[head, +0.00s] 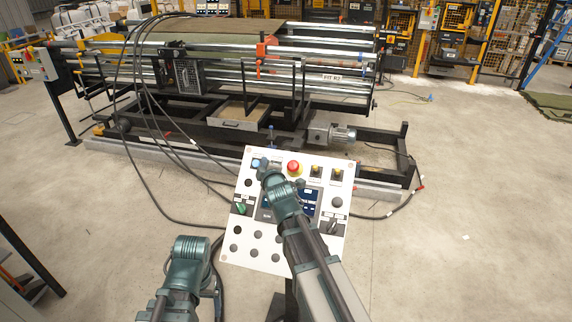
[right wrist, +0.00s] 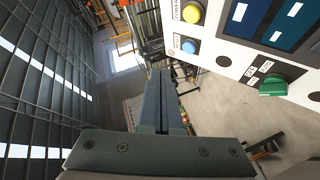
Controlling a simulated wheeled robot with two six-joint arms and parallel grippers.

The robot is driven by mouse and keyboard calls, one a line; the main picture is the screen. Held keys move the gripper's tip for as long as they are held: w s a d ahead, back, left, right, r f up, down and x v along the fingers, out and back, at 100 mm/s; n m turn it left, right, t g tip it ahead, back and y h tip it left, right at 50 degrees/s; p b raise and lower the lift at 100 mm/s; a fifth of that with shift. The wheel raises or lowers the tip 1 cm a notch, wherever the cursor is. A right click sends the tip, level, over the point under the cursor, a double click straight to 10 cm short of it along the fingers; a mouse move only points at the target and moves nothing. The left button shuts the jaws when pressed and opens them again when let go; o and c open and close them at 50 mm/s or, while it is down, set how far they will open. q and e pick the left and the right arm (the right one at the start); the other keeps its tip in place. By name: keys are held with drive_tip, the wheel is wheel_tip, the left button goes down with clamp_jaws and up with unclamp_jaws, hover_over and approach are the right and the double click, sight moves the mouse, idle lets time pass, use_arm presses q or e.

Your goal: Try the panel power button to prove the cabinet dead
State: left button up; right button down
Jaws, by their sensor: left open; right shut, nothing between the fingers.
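The white control panel (head: 237,250) stands on a post in the middle of the head view. A lit blue button (head: 256,162) is at its upper left. It also shows in the right wrist view (right wrist: 189,46), beside a yellow button (right wrist: 192,13). Labels are too small to tell which one is power. My right gripper (head: 264,168) is shut and empty, over the panel's upper left. In the right wrist view its fingertips (right wrist: 160,75) lie left of the blue button; contact cannot be told. My left gripper (head: 190,248) is low and left of the panel, its fingers hardly visible.
The panel also bears a red mushroom button (head: 293,167), a green rotary switch (head: 240,208), a screen and several dark buttons. A large roller machine (head: 225,75) stands behind, with cables hanging to the floor.

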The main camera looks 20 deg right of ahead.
use_arm(q)
drive_tip(key=shift+w+d, duration=0.2)
drive_tip(key=shift+d, duration=0.2)
use_arm(e)
drive_tip(key=shift+w+d+r, duration=0.2)
drive_tip(key=shift+d, duration=0.2)
drive_tip(key=shift+w+d+r, duration=0.15)
drive_tip(key=shift+d, duration=0.25)
drive_tip(key=w+f+b, duration=0.1)
drive_tip(key=f+b, duration=0.1)
drive_tip(key=w+d+f+b, duration=0.2)
drive_tip(key=f+b, duration=0.1)
drive_tip(key=shift+w+d+f+b, duration=0.2)
drive_tip(key=shift+w+f+b, duration=0.15)
drive_tip(key=shift+w, duration=0.05)
use_arm(q)
wheel_tip(320, 180, down, 7)
drive_tip(key=b, duration=0.1)
use_arm(e)
drive_tip(key=shift+w+d+f, duration=0.35)
drive_tip(key=shift+w+f, duration=0.1)
drive_tip(key=shift+f, duration=0.1)
idle(0.5)
use_arm(q)
drive_tip(key=shift+f+b, duration=0.25)
drive_tip(key=shift+b, duration=0.1)
use_arm(e)
drive_tip(key=shift+w+d+f, duration=0.15)
drive_tip(key=shift+w+f, duration=0.1)
drive_tip(key=shift+f, duration=0.05)
